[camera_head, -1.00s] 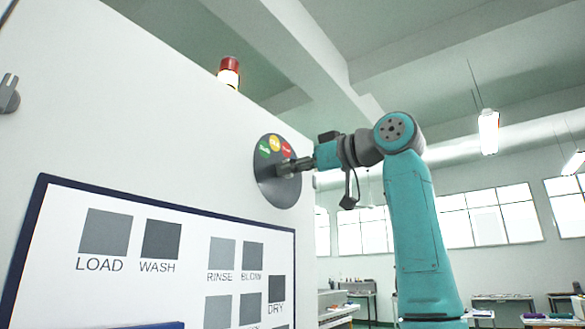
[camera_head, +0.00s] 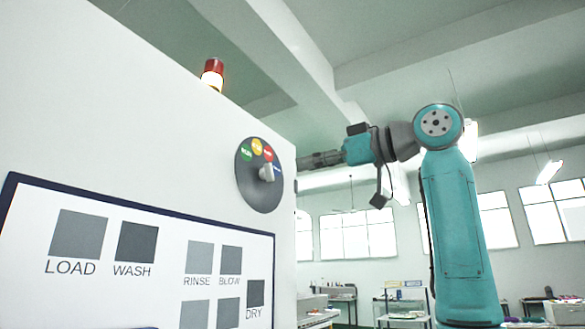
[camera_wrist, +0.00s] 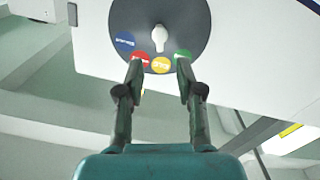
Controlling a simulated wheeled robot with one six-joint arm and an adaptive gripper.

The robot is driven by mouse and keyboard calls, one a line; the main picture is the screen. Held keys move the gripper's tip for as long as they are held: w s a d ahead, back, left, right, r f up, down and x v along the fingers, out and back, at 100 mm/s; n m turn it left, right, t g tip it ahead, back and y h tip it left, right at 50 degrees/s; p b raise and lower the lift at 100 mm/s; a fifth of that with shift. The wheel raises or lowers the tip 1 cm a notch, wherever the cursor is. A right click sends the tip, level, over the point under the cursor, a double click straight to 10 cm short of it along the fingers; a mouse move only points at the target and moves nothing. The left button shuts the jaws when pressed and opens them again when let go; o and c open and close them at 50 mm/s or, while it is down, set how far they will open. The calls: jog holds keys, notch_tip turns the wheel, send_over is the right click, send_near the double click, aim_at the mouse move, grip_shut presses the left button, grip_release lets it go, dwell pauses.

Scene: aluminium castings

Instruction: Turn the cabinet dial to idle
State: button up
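The cabinet dial (camera_head: 248,190) is a dark grey disc on the white cabinet's face, with green, yellow, red and blue labels along its upper edge. Its pale knob (camera_head: 267,172) stands out from the centre. In the wrist view the dial (camera_wrist: 190,22) appears upside down, and the narrow end of the knob (camera_wrist: 159,36) points toward the yellow label (camera_wrist: 161,64). The label words are too small to read surely. My gripper (camera_head: 301,162) is right of the dial, clear of the knob. In the wrist view my gripper (camera_wrist: 159,62) has its fingers apart with nothing between them.
The white cabinet (camera_head: 110,120) fills the left side, with a blue-framed panel (camera_head: 150,222) of grey squares below the dial. A red and white beacon (camera_head: 212,75) stands on top. Benches (camera_head: 400,305) are far behind on the right.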

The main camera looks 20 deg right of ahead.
jog(key=shift+v, duration=1.25)
